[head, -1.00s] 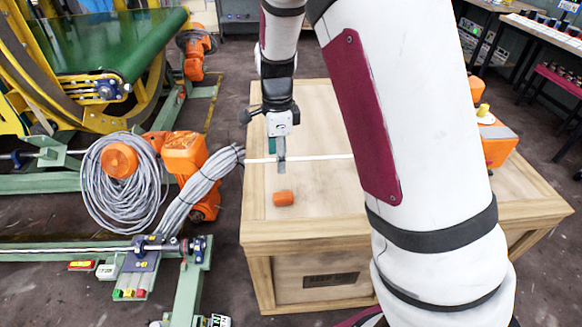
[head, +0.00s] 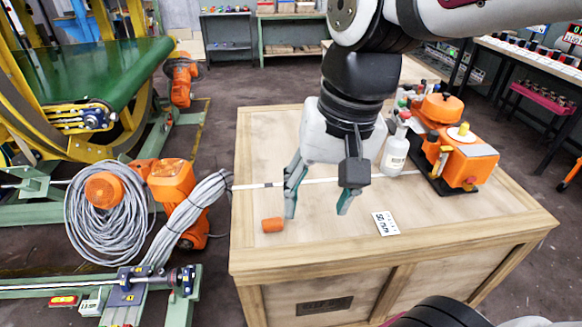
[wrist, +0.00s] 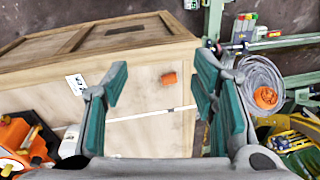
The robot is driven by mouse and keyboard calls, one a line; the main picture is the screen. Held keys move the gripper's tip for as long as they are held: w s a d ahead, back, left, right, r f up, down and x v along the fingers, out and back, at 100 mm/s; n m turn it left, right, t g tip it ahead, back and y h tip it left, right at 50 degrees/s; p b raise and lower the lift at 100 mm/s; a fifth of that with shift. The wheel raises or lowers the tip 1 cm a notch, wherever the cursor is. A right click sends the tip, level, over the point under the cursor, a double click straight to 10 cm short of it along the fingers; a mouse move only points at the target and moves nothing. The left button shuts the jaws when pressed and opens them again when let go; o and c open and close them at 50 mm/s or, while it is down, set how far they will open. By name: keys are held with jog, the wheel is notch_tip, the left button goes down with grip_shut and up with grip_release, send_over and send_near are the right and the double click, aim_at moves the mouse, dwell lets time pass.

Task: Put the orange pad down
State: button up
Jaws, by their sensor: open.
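The orange pad (head: 272,225) is a small, short block or cylinder. It lies on the wooden crate's top (head: 300,235), near the left front corner. My gripper (head: 317,210) is open and empty over the crate, to the right of the pad in the head view, with its green-padded fingers pointing down. In the wrist view the pad (wrist: 169,79) shows through the gap between the spread fingers (wrist: 162,76), on the crate top beyond them. The fingers appear apart from the pad. How high the fingertips are above the crate is hard to tell.
A white 50 mm card (head: 386,223) lies right of my gripper. A white bottle (head: 395,152) and an orange machine (head: 460,157) stand on the crate's right half. A pale strip (head: 260,185) crosses the top. A cable coil (head: 105,210) is left of the crate.

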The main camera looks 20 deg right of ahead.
jog(key=s+n+h, duration=0.1)
jog(key=s+n, duration=0.3)
jog(key=s, duration=0.4)
jog(key=shift+d+f+n+t, duration=0.3)
jog(key=shift+d+n, duration=0.1)
notch_tip(320, 180, up, 11)
jog(key=t+p, duration=0.2)
jog(key=p, duration=0.7)
jog(key=shift+d, duration=0.15)
